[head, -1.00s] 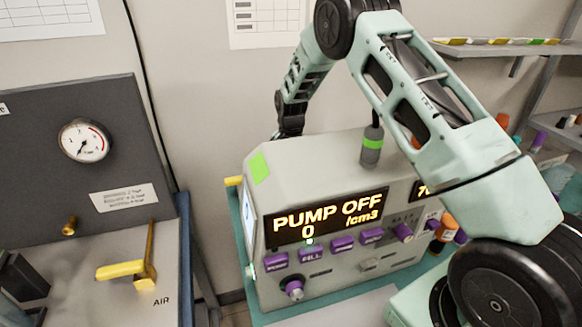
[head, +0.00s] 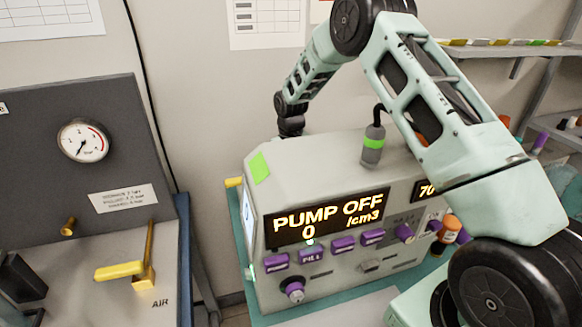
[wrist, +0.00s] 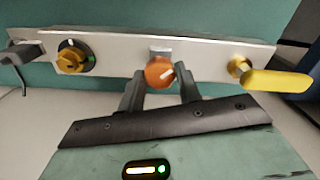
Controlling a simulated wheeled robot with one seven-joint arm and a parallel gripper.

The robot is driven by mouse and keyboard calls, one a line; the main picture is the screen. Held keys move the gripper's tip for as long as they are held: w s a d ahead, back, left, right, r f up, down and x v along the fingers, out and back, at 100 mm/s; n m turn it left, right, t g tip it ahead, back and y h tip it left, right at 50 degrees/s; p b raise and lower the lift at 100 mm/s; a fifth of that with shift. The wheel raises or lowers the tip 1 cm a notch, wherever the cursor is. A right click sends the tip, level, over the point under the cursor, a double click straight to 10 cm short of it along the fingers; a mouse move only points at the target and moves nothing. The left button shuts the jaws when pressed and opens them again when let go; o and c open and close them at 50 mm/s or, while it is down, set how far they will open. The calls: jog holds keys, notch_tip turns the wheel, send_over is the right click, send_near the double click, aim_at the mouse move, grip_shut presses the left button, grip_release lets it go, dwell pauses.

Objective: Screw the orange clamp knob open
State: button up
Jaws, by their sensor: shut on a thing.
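The orange clamp knob (wrist: 159,72) shows in the wrist view, on a pale metal strip (wrist: 207,57) against a green panel. It is round, with a white mark on its face pointing to the upper right. My gripper (wrist: 160,88) has its two dark fingers on either side of the knob and is shut on it. In the head view the knob and my fingertips are hidden behind the grey machine (head: 330,160); only my arm shows, reaching over and behind it.
In the wrist view, a yellow-and-black dial (wrist: 73,56) is left of the knob and a yellow lever handle (wrist: 275,82) is right of it. The machine display reads PUMP OFF.

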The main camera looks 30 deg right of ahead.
jog(key=n, duration=0.4)
jog(key=shift+n, duration=0.3)
jog(key=shift+n+p, duration=0.35)
jog(key=shift+n, duration=1.55)
jog(key=o, duration=1)
notch_tip(320, 180, up, 18)
jog(key=b, duration=0.2)
jog(key=shift+f, duration=0.25)
